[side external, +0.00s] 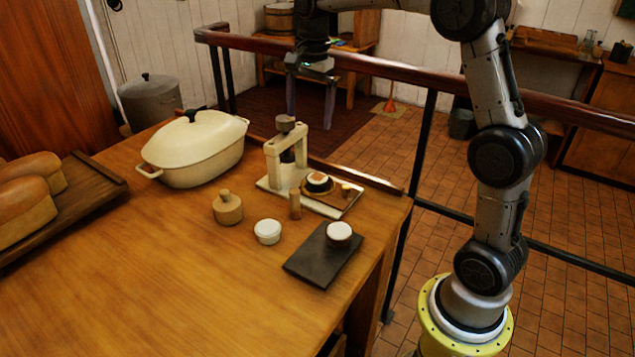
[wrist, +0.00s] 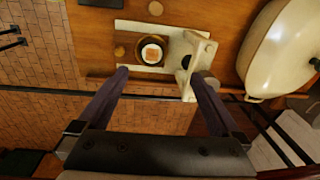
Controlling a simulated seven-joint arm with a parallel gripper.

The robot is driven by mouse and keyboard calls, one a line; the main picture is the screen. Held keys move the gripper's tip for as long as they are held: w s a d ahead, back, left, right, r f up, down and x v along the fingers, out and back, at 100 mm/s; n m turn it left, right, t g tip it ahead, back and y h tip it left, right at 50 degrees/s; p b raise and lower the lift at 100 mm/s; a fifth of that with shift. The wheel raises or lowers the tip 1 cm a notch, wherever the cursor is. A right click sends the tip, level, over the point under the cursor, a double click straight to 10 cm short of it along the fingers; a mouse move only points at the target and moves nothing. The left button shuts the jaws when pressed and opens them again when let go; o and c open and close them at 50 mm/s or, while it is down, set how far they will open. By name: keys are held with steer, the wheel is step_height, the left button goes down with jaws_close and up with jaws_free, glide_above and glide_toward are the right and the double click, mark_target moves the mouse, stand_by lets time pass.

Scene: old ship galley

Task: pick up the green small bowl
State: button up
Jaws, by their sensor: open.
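A small dark green bowl (side external: 319,183) sits on a small wooden board on the cream base of a press near the table's back right edge. It holds something pale and orange-brown. In the wrist view the bowl (wrist: 141,57) looks nearly black, with a square pale and orange piece inside, and lies just beyond my fingertips. My gripper (side external: 309,118) hangs with its fingers pointing down, high and behind the press, on the far side of the table's edge. Its two fingers are wide apart in the wrist view (wrist: 160,74), with nothing between them.
The cream press (side external: 285,155) stands upright close beside the bowl. A large lidded cream pot (side external: 195,150) is to its left. A wooden peg (side external: 295,204), white cups and a dark slab (side external: 310,265) lie in front. A rail (side external: 390,70) runs behind the table.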

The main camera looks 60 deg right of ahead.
step_height(320, 180, down, 5)
steer(key=d+g, duration=0.1)
steer(key=d, duration=0.2)
glide_above(318, 177)
steer(key=shift+m, duration=0.3)
steer(key=f, duration=0.8)
steer(key=shift+w+a, duration=0.3)
steer(key=shift+a, duration=0.05)
steer(key=shift+s+d+f, duration=0.15)
steer(key=shift+f, duration=1.25)
steer(key=shift+s+d+f, duration=0.1)
steer(key=shift+d+f, duration=0.05)
steer(key=shift+f, duration=1.2)
steer(key=c, duration=1.4)
steer(key=shift+r, duration=0.15)
